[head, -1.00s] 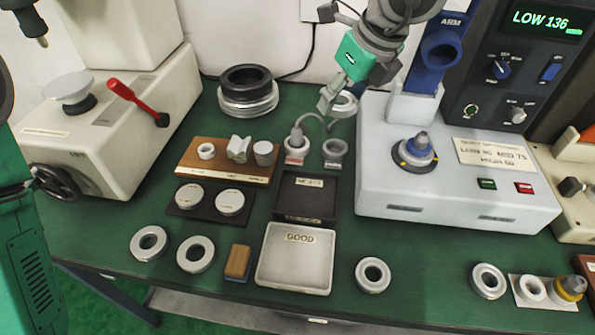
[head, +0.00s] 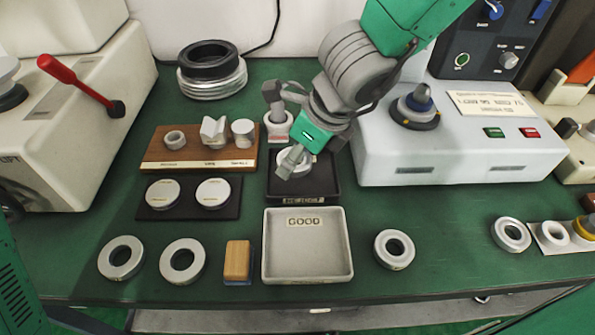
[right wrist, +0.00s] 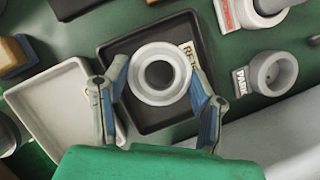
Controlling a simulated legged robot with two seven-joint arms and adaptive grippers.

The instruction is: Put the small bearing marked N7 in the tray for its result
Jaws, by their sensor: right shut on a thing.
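My right gripper (head: 293,158) is shut on a small pale bearing ring (right wrist: 137,76), with one finger on each side of it. The ring also shows in the head view (head: 285,170), partly covered by the gripper. It is over the dark tray (head: 325,186); I cannot tell whether it touches the tray floor. The dark tray also shows in the right wrist view (right wrist: 120,46), its label partly hidden and starting "RE". The pale tray marked GOOD (head: 307,262) is empty, directly in front of the dark one. No N7 mark is readable on the ring. My left gripper is out of view.
Two rings (head: 121,278) (head: 183,281) and a wood-topped block (head: 238,262) lie left of the GOOD tray. Another ring (head: 394,264) lies right of it. A wooden stand (head: 180,165) is left of the dark tray; a pale machine (head: 470,150) is to its right.

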